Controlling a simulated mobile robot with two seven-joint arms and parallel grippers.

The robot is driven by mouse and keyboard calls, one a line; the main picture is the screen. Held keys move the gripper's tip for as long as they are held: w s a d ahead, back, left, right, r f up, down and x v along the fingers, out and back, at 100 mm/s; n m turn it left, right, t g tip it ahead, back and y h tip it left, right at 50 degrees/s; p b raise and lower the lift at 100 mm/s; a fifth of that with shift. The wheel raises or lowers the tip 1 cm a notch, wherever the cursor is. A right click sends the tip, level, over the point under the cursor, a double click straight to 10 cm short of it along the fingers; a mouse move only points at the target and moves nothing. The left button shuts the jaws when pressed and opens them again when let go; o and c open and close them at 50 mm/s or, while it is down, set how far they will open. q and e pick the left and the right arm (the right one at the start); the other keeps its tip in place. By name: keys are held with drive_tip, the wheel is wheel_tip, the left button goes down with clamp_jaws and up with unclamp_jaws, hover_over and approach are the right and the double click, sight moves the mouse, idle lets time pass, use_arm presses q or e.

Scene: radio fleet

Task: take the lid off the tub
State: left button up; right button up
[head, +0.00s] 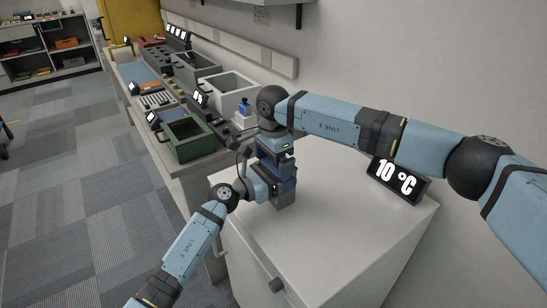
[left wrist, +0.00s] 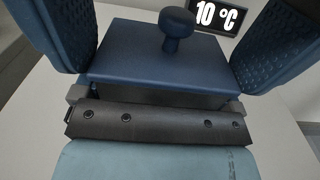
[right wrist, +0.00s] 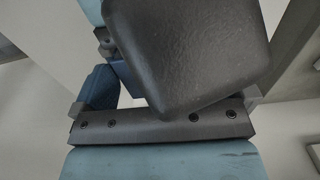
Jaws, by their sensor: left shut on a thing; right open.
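Nothing touches the knob in the left wrist view. A dark grey block fills much of the right wrist view; I cannot tell what it is.
A display reading 10 °C (head: 398,180) stands on the white cabinet (head: 345,235) right of the tub. A long bench to the left holds a green bin (head: 187,140), a white bin (head: 226,90) and other trays. The cabinet's front area is clear.

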sight(273, 165)
drive_tip(key=shift+c, duration=0.2)
drive_tip(key=c, duration=0.6)
drive_tip(key=shift+r, duration=0.25)
drive_tip(key=shift+r, duration=0.9)
drive_tip(key=shift+r, duration=2)
use_arm(q)
drive_tip(key=o, duration=1)
